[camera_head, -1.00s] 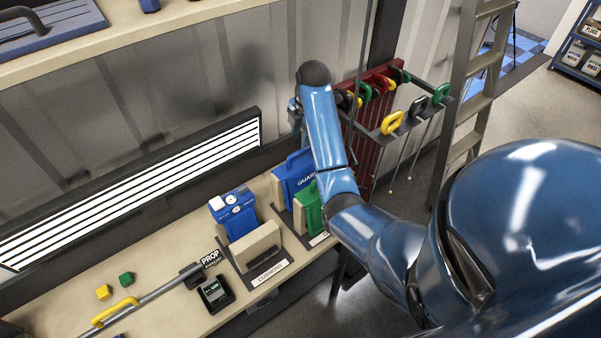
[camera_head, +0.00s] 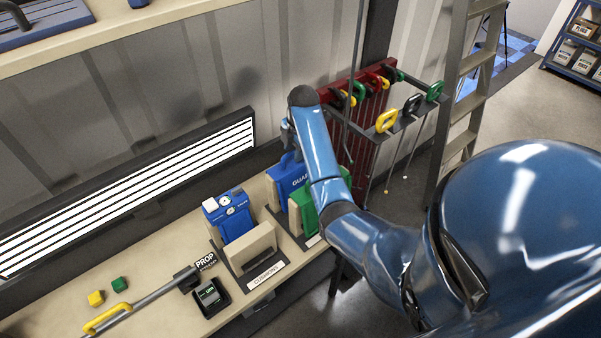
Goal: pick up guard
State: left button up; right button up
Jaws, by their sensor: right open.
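The blue guard (camera_head: 299,179), with white "GUARD" lettering partly covered, stands upright in a holder on the bench. A green piece (camera_head: 304,211) stands just in front of it. My right arm comes in from the right and crosses over both. My right gripper (camera_head: 286,138) is open, just above and behind the guard's top. It is mostly hidden behind my wrist, so its fingertips and any contact with the guard are unclear. My left gripper is not in view.
Left of the guard are a blue gauge unit (camera_head: 231,216) and a beige "CUSHIONS" holder (camera_head: 252,246). A rack with hanging coloured-handled rods (camera_head: 387,122) stands close right of my wrist, before a ladder (camera_head: 462,100). The bench's left part holds a yellow-handled rod (camera_head: 108,317).

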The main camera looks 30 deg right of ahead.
jog(key=shift+x, duration=1.3)
jog(key=shift+r, duration=0.1)
jog(key=shift+c, duration=0.2)
grip_shut()
